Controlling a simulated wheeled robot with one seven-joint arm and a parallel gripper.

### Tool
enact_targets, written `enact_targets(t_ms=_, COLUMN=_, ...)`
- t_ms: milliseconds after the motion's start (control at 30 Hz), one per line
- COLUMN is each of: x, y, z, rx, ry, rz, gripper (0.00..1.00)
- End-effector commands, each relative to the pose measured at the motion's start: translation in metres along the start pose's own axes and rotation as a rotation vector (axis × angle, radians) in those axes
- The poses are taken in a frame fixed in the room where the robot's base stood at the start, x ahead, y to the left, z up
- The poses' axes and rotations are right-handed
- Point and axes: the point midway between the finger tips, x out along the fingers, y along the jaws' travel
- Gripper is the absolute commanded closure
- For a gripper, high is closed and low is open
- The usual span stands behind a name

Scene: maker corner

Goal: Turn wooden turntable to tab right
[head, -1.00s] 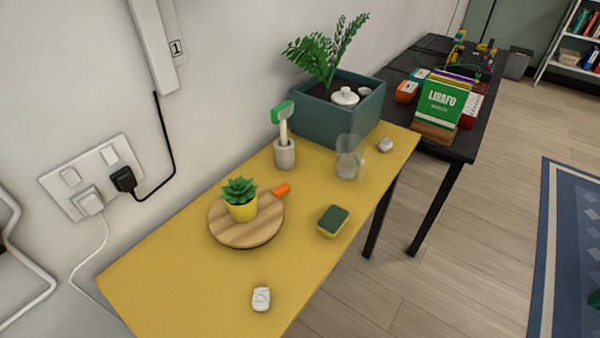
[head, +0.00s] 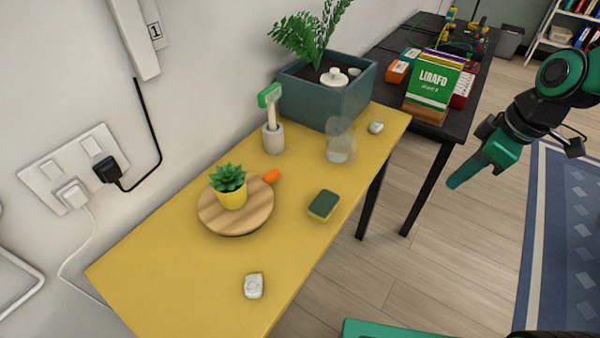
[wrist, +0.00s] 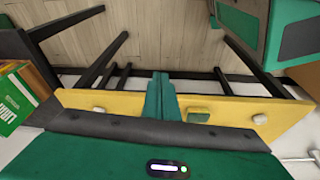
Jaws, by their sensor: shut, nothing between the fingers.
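The wooden turntable (head: 252,217) is a round striped board on the yellow table (head: 160,275). Its orange tab (head: 271,176) points to the back right in the head view. A succulent in a yellow pot (head: 232,196) stands on the board. My gripper (head: 453,184) is at the right of the head view, over the floor and beyond the table's edge, well apart from the turntable. It is shut and empty. In the wrist view its green fingers (wrist: 161,98) point toward the yellow table (wrist: 215,103); I cannot make out the turntable there.
A green and yellow sponge (head: 323,205), a clear glass (head: 340,142), a crumpled white piece (head: 254,286) and a grey holder (head: 273,139) with a green-headed tool surround the turntable. A teal planter (head: 325,103) stands at the back. Floor right of the table is free.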

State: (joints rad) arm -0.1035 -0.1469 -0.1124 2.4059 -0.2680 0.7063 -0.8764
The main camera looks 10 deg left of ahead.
Motion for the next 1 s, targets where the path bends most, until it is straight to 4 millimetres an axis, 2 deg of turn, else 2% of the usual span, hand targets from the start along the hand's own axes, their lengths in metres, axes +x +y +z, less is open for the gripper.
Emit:
enact_targets(t_ms=33, x=0.016, y=-0.008, z=-0.035, rx=-0.184, ry=0.040, rz=-0.031, gripper=1.00)
enact_targets(t_ms=100, x=0.034, y=-0.025, z=-0.083, rx=-0.443, ry=0.116, rz=-0.062, gripper=1.00)
enact_targets(t_ms=200, x=0.056, y=-0.056, z=-0.141, rx=-0.763, ry=0.230, rz=-0.094, gripper=1.00)
enact_targets(t_ms=300, x=0.070, y=-0.088, z=-0.183, rx=-1.004, ry=0.336, rz=-0.110, gripper=1.00)
enact_targets(t_ms=400, x=0.078, y=-0.113, z=-0.211, rx=-1.166, ry=0.416, rz=-0.116, gripper=1.00)
enact_targets(t_ms=500, x=0.083, y=-0.128, z=-0.225, rx=-1.253, ry=0.465, rz=-0.117, gripper=1.00)
enact_targets(t_ms=667, x=0.091, y=-0.136, z=-0.232, rx=-1.290, ry=0.486, rz=-0.115, gripper=1.00)
enact_targets(t_ms=1000, x=0.143, y=-0.154, z=-0.247, rx=-1.285, ry=0.481, rz=-0.116, gripper=1.00)
